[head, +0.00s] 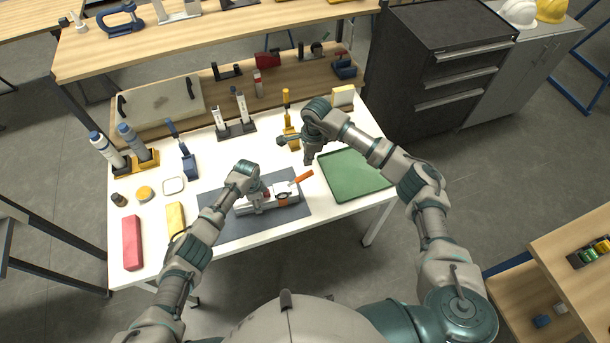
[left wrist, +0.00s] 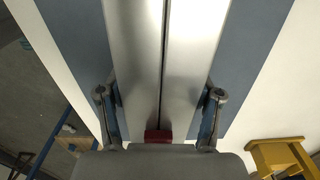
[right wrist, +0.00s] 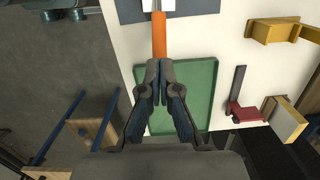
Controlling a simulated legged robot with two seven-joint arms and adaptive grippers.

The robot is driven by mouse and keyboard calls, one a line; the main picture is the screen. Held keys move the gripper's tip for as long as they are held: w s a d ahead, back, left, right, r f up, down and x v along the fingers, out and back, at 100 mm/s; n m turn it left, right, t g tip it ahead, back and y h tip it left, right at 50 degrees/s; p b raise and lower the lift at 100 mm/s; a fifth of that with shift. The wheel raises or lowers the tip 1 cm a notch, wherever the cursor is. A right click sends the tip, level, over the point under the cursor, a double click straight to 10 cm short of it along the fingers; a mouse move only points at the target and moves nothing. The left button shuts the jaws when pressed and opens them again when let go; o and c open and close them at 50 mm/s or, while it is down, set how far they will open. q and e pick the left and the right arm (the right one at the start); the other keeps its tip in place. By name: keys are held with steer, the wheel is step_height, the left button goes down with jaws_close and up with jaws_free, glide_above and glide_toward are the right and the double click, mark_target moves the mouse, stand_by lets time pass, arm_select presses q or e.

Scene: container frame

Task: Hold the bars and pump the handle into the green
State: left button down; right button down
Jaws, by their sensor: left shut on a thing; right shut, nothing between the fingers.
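Two silver bars (left wrist: 136,50) lie side by side over the blue-grey mat (head: 232,229). My left gripper (head: 255,197) is shut on the bars, with one finger on each outer side in the left wrist view (left wrist: 159,105). A red part (left wrist: 158,135) shows at the seam. An orange handle (head: 301,177) sticks out from the right end of the bar assembly, tilted up. A small orange-rimmed round part (head: 282,199) sits on the assembly; its face is too small to read. My right gripper (head: 308,159) is shut and empty just beyond the handle (right wrist: 159,36); I cannot tell whether they touch.
A green tray (head: 353,176) lies right of the mat. A yellow-handled tool (head: 289,130) stands behind my right gripper. Caulking tubes (head: 105,146), a red block (head: 132,243) and a yellow block (head: 176,219) occupy the left side. The table's front edge is mostly clear.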

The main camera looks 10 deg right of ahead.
mark_target(306, 174)
steer(key=shift+f, duration=0.15)
steer(key=f, duration=0.5)
steer(key=shift+a+f, duration=0.25)
steer(key=shift+a, duration=0.05)
steer(key=shift+s+f, duration=0.1)
steer(key=shift+f, duration=0.55)
